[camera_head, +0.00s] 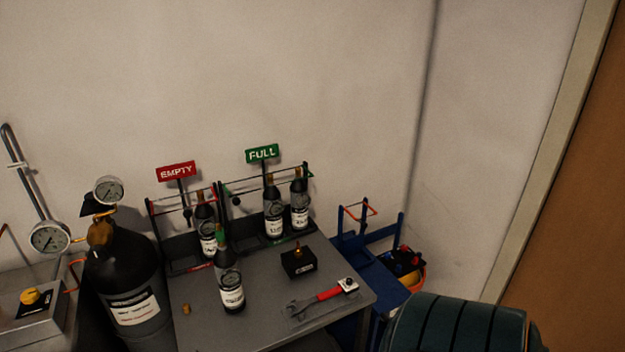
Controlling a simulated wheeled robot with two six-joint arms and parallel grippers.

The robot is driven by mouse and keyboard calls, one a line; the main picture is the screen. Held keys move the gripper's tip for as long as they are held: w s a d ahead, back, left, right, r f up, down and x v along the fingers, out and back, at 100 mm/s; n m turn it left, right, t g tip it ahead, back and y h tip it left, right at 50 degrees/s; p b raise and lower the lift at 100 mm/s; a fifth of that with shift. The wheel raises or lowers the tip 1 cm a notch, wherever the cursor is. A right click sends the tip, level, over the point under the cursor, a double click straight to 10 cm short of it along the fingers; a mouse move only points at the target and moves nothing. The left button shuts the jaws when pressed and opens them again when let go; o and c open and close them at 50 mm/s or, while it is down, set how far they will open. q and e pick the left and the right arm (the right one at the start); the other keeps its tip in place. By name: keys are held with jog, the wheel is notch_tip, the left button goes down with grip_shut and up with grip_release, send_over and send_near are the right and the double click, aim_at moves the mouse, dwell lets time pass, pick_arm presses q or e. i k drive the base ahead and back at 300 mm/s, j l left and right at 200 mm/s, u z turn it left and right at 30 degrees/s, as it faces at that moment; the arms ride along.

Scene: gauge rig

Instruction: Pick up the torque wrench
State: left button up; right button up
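The torque wrench (327,295) lies flat on the grey table (200,328) near its right front edge. It has a red grip, a grey jaw end to the left and a pale end with a dark spot to the right. Nothing touches it from above. Neither of my grippers shows in the head view.
A bottle (229,277) stands on the table left of the wrench, and a small black box (298,263) sits behind it. Racks with bottles stand under EMPTY (176,171) and FULL (262,153) signs. A large black cylinder (125,275) stands left.

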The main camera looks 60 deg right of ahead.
aim_at(299, 306)
jog(key=z, duration=1.9)
